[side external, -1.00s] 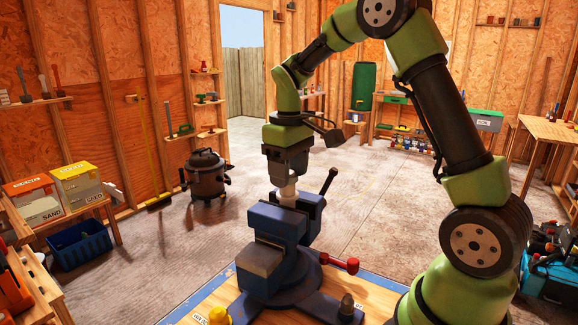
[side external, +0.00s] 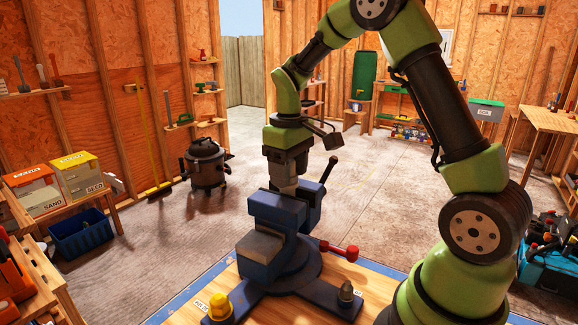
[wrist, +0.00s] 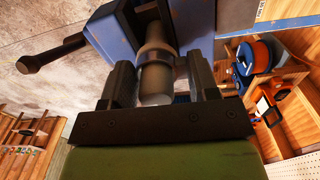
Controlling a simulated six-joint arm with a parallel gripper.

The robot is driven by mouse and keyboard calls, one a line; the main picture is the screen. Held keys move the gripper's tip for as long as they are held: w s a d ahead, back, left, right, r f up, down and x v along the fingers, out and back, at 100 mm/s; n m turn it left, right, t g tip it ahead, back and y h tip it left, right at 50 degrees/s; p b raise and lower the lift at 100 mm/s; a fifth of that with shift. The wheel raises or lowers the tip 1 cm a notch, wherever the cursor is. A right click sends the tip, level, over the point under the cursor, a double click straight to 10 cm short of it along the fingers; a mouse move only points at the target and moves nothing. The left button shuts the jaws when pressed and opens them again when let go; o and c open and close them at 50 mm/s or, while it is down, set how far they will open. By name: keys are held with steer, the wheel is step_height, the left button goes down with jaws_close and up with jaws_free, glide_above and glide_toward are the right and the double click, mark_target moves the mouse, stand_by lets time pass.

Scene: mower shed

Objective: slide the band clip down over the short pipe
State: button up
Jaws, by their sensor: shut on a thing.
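The short pipe (wrist: 155,82) is a grey cylinder rising from between the jaws of the blue vise (side external: 276,212). Its free end points toward my wrist, between my fingers. The band clip (wrist: 157,53) appears as a pale grey ring around the pipe, level with my fingertips. My gripper (wrist: 160,68) is shut on the clip, with one dark finger on each side. In the side view, my gripper (side external: 283,182) points down just above the vise and covers most of the pipe. The clip cannot be made out there.
The vise handle (side external: 329,170) sticks up right of my gripper. A red-ended lever (side external: 340,250) lies lower right. A yellow-capped item (side external: 219,307) and a dark pointed item (side external: 346,295) stand at the vise's feet on the wooden bench top (side external: 272,312).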

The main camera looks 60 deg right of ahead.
steer(key=shift+f, duration=0.1)
steer(key=o, duration=1)
step_height(320, 180, up, 10)
steer(key=shift+f, duration=0.1)
